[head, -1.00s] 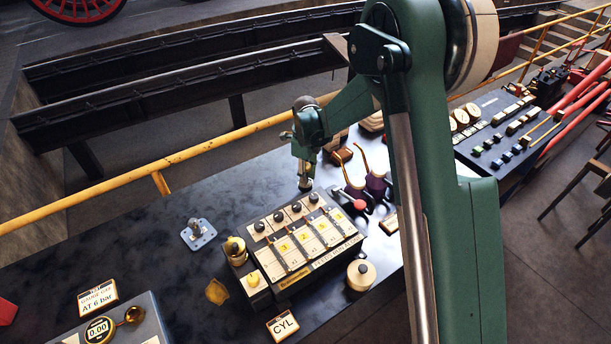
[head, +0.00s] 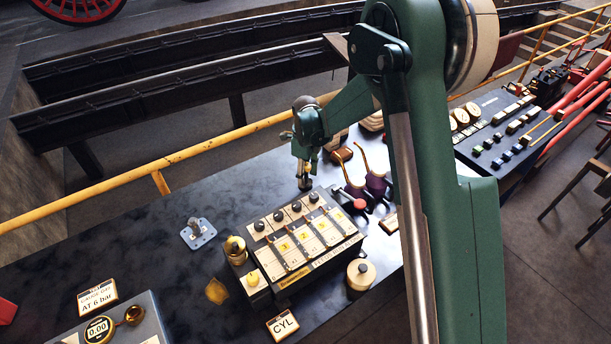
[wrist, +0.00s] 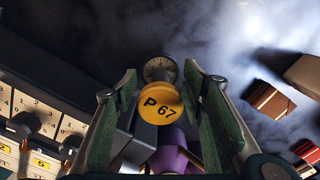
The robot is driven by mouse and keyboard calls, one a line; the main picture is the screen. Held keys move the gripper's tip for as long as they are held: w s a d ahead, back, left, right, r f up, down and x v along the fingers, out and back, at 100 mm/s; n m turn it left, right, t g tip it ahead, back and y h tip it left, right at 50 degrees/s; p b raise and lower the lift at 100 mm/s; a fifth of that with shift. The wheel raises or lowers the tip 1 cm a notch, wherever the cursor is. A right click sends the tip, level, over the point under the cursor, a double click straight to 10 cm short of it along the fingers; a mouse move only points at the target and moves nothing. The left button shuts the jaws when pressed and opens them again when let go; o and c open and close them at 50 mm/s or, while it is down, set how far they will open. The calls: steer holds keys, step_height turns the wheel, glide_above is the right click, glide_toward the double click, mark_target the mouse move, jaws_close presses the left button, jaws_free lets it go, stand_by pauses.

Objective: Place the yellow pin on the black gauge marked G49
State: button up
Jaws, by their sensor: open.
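My gripper (head: 304,182) is open, pointing down at the table behind the panel box. In the wrist view, its two green fingers (wrist: 160,80) stand either side of a yellow disc (wrist: 162,103) marked "P 67", with clear gaps. A round dial-like part (wrist: 160,69) shows just beyond the disc, and a purple body (wrist: 173,150) shows below it. I cannot tell whether the disc belongs to the yellow pin. No marking G49 is readable in either view, so I cannot single out that black gauge.
The panel box (head: 302,258) with numbered yellow labels and black knobs stands in front of my gripper. A grey plate with a post (head: 198,233) lies left. A yellow railing (head: 110,182) runs behind the table.

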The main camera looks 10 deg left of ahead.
steer(key=shift+r, duration=0.15)
steer(key=shift+r, duration=6)
